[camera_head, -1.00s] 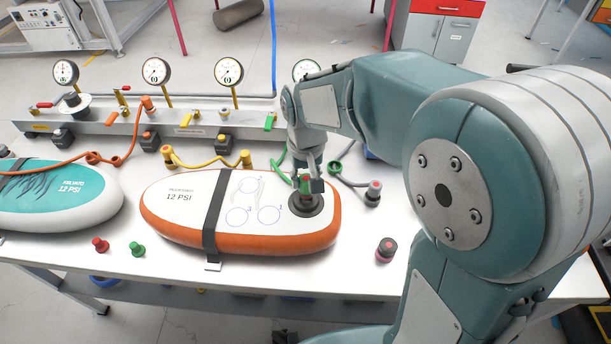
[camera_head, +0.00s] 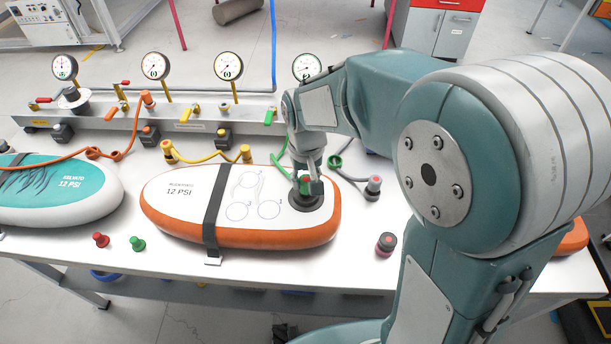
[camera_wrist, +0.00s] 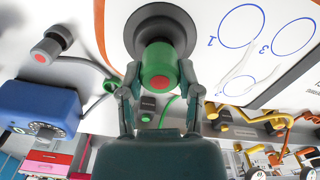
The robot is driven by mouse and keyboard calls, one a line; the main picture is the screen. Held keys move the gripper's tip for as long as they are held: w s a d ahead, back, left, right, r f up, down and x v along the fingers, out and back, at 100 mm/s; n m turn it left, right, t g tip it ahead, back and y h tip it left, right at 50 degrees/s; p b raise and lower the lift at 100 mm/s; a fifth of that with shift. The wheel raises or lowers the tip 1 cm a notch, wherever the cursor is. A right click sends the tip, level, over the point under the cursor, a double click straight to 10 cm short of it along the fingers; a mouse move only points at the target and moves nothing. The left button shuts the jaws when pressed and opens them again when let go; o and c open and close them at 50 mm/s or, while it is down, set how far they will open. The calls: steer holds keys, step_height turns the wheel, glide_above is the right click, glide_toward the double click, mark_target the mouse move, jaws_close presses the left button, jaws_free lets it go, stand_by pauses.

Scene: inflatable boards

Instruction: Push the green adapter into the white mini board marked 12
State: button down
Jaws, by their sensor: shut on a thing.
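The white mini board (camera_head: 178,207) with an orange rim and the print 12 PSI lies flat on the table, a dark strap across it. Its dark round valve (camera_head: 302,204) is at the right end. My gripper (camera_head: 307,187) is over this valve. In the wrist view, my gripper (camera_wrist: 160,88) is shut on the green adapter (camera_wrist: 160,62), a finger on either side. The adapter, with a red centre facing the camera, meets the dark valve ring (camera_wrist: 141,27); how deep it sits cannot be told. In the head view the fingers mostly hide it.
A teal board (camera_head: 60,187) lies at left. Loose red (camera_head: 101,239) and green (camera_head: 138,243) caps and a dark red-topped fitting (camera_head: 385,245) stand near the front edge. Behind are a gauge manifold (camera_head: 190,128), a yellow hose (camera_head: 205,160) and a grey fitting (camera_head: 374,186).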

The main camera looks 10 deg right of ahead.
mark_target(306, 178)
steer(key=shift+c, duration=1)
jaws_free()
step_height(306, 178, up, 12)
steer(key=shift+f, duration=0.1)
steer(key=s+d+t, duration=0.2)
steer(key=s+d, duration=0.2)
steer(key=s, duration=0.4)
steer(key=s+d+r+m+t, duration=0.1)
steer(key=s+d+t, duration=0.2)
steer(key=s+d, duration=0.2)
steer(key=s, duration=0.3)
steer(key=shift+r+t, duration=0.2)
steer(key=shift+t, duration=0.1)
